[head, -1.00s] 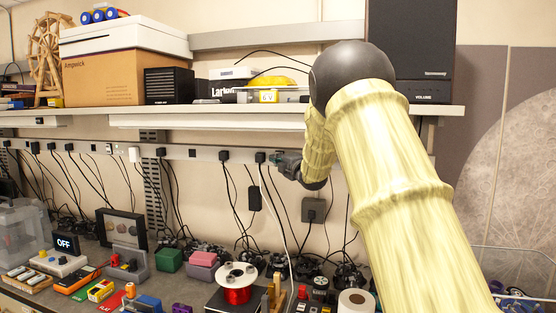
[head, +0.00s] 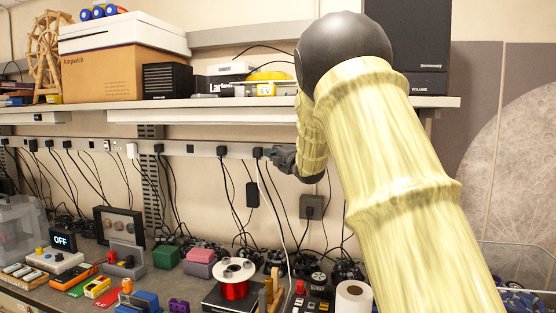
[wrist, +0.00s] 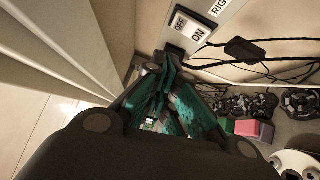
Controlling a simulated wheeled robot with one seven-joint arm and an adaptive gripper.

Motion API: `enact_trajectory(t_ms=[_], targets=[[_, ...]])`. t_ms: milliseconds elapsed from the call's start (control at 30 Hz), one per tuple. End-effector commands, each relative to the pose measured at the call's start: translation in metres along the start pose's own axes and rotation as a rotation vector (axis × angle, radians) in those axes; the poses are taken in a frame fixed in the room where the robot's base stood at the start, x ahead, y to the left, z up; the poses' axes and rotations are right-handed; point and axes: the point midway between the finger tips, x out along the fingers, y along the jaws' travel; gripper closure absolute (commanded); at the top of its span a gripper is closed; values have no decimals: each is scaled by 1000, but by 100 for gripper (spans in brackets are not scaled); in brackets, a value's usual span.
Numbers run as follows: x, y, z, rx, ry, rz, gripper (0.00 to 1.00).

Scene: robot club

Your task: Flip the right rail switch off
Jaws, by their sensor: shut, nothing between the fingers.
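The power rail (head: 185,149) runs along the wall under the shelf. In the wrist view a white plate (wrist: 189,27) on it reads OFF and ON, beside a partly cut-off label (wrist: 219,7) that begins "RIG". The switch lever is not clear; my fingers and a dark shape by the plate cover that spot. My gripper (head: 273,155) is at the rail in the head view, just right of a black plug (head: 257,152). In the wrist view its green fingers (wrist: 166,68) are shut and empty, tips close to the plate's lower edge. I cannot tell whether they touch it.
The shelf (head: 220,102) hangs above the rail, with a box (head: 112,75) and a speaker on it. Cables hang from plugs along the rail. The bench below holds a wire spool (head: 234,284), a tape roll (head: 353,296) and many small parts.

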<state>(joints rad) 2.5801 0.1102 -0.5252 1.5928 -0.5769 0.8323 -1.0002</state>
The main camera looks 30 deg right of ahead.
Motion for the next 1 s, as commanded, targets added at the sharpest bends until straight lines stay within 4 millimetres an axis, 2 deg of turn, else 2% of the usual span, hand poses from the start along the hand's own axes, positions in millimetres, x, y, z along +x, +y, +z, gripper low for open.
enact_trajectory(t_ms=[200,500,700,1000], targets=[[-36,4,3,0,-3,1,100],[-77,12,3,0,-3,1,100],[-89,16,3,0,-2,1,100],[-91,16,3,1,-2,0,100]])
